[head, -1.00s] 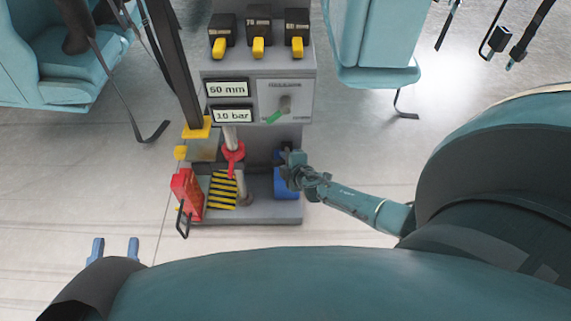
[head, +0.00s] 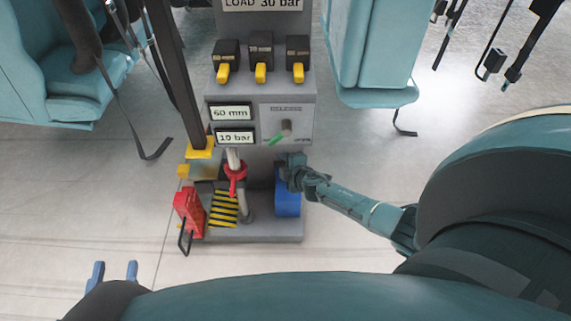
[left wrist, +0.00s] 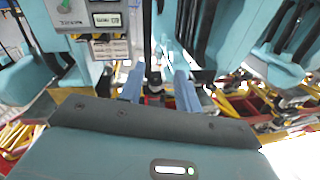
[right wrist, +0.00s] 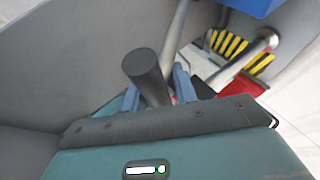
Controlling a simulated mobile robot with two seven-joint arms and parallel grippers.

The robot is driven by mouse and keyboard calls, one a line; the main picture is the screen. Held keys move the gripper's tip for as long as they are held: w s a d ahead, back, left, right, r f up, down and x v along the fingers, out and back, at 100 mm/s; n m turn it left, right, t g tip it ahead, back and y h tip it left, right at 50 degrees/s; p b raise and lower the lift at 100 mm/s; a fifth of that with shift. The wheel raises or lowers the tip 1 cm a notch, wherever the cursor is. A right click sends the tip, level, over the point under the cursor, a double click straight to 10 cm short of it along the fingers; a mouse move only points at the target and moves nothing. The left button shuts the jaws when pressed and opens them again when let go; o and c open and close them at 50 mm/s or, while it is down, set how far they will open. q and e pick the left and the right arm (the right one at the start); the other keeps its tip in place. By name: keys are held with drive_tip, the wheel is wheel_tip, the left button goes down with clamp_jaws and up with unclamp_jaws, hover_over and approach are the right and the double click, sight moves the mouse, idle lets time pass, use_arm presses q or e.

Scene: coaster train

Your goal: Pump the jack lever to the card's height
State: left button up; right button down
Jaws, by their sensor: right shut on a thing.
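The jack stand (head: 225,231) is a grey console with a red valve handle (head: 235,172) at its lower middle. Two white plates on its front read about 60 mm (head: 231,113) and 10 bar (head: 235,136); the small digits are hard to make out. My right gripper (head: 290,170) is at the stand's right side, above a blue block (head: 287,200). In the right wrist view it is shut on the lever, whose black grip (right wrist: 145,72) sits on a metal rod. My left gripper (head: 116,272) is open and empty, away from the stand; its fingers show apart in the left wrist view (left wrist: 158,88).
Three black boxes with yellow levers (head: 261,72) line the console top, under a LOAD 30 bar sign (head: 262,4). A green-handled selector (head: 280,136) is on the front. A red box (head: 188,210) stands at lower left. Teal seats (head: 365,60) flank the stand; front floor is clear.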

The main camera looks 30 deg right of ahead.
drive_tip(key=c, duration=1.3)
unclamp_jaws()
drive_tip(key=shift+w+d+r+h, duration=0.2)
drive_tip(key=shift+d+h, duration=0.1)
drive_tip(key=shift+d, duration=0.25)
drive_tip(key=shift+o, duration=0.2)
drive_tip(key=shift+f, duration=0.15)
drive_tip(key=shift+s+a, duration=0.15)
drive_tip(key=shift+s, duration=0.1)
use_arm(q)
drive_tip(key=n+g+y+p, duration=0.1)
drive_tip(key=p, duration=0.2)
drive_tip(key=s+a+g+y+p, duration=0.1)
drive_tip(key=g+p, duration=0.1)
drive_tip(key=shift+s+a+r+n+g+p, duration=0.1)
drive_tip(key=shift+a+r+n+g+p, duration=0.1)
drive_tip(key=shift+n+g+p, duration=0.15)
use_arm(e)
drive_tip(key=v, duration=1.3)
